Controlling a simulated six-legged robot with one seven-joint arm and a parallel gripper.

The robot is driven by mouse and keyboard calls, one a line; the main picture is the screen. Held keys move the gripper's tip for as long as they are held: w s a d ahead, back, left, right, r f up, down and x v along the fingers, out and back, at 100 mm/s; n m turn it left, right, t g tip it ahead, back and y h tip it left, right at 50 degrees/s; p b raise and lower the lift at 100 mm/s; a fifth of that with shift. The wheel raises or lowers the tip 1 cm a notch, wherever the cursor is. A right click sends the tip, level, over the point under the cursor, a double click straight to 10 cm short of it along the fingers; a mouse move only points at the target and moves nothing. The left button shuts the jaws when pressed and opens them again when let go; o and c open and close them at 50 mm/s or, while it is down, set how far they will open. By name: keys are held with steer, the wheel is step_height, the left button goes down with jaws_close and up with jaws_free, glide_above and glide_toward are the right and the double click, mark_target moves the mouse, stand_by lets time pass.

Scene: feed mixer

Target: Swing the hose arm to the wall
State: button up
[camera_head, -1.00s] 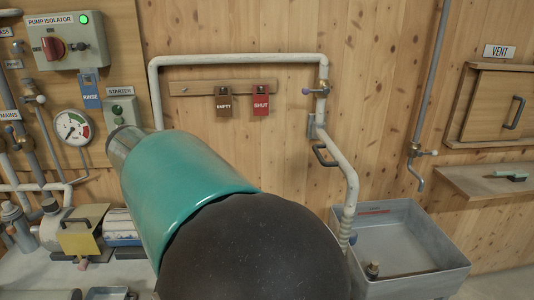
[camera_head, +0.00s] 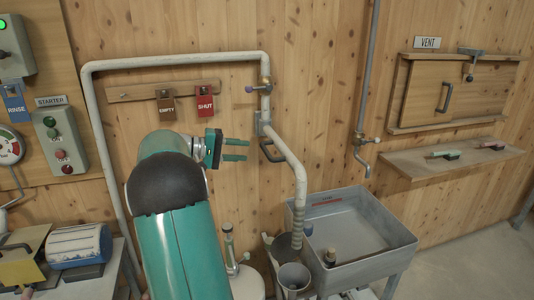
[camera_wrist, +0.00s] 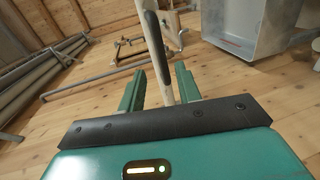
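The hose arm (camera_head: 287,156) is a pale pipe that slants down right from a bracket on the wall pipe. Its ribbed end (camera_head: 297,240) hangs at the left edge of the grey trough. A dark handle (camera_head: 271,152) sticks out near its upper end and also shows in the wrist view (camera_wrist: 155,40). My gripper (camera_head: 246,150) is open and empty, just left of the handle, with its fingers pointing right. In the wrist view, the handle and pale pipe line up with the gap between my fingers (camera_wrist: 160,68). Contact is not visible.
The grey trough (camera_head: 385,253) stands below right. EMPTY (camera_head: 165,105) and SHUT (camera_head: 205,104) tags hang on a wall rail behind my gripper. A valve (camera_head: 262,88) sits above the handle. A shelf (camera_head: 460,158) and vent hatch (camera_head: 450,92) are right.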

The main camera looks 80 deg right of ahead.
mark_target(267, 150)
steer(key=x, duration=0.9)
jaws_close()
